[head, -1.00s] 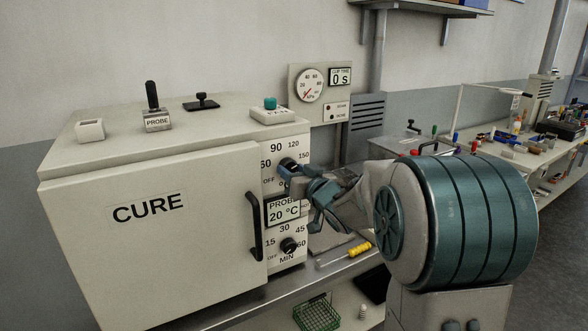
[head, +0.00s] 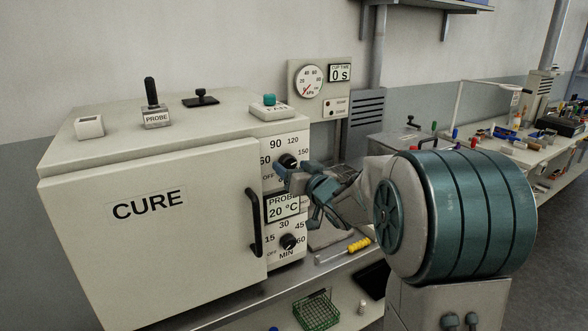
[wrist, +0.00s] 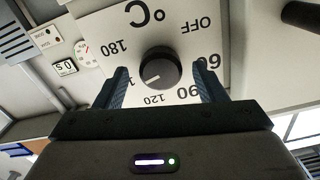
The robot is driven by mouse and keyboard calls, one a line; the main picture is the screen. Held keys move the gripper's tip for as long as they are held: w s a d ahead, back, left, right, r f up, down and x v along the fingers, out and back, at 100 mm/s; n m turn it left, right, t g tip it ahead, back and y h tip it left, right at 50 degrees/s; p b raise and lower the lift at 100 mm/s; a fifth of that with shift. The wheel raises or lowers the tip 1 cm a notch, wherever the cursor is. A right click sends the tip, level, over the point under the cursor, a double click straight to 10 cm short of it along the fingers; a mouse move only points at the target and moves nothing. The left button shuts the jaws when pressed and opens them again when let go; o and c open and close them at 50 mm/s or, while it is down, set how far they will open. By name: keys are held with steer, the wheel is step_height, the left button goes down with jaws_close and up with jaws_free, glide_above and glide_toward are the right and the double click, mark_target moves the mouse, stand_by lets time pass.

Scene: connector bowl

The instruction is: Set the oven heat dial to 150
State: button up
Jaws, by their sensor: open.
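The oven (head: 190,240), marked CURE, has a black heat dial (head: 289,160) at the upper right of its front panel. In the wrist view the dial (wrist: 158,66) appears upside down, with a white mark pointing to the lower left. The mark points towards a label beginning with 1, between 120 and 180, mostly hidden by my left finger. My gripper (wrist: 161,72) is open, its fingers on either side of the dial with gaps on both sides. In the head view my gripper (head: 284,174) is just below and in front of the dial.
A PROBE display (head: 284,209) reading 20 °C and a minutes dial (head: 288,242) sit below. The door handle (head: 254,224) sticks out left of the panel. A yellow-handled tool (head: 357,245) lies on the bench to the right.

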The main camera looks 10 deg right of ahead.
steer(key=b+v, duration=0.2)
steer(key=v, duration=1.1)
steer(key=shift+s, duration=0.35)
steer(key=shift+d, duration=0.15)
steer(key=s+d+f+m+g+h, duration=0.3)
steer(key=s+f+g+h, duration=0.3)
steer(key=s+f+h, duration=0.15)
steer(key=s+a+f+g+y, duration=0.1)
steer(key=s+a+f+g, duration=0.2)
steer(key=s, duration=0.4)
steer(key=s+a+f+n+g+y, duration=0.1)
steer(key=s+a+f+g, duration=0.3)
steer(key=s, duration=0.4)
steer(key=shift+s+a+f+n+g, duration=0.25)
steer(key=shift+a+n+g, duration=0.1)
steer(key=shift+g, duration=0.25)
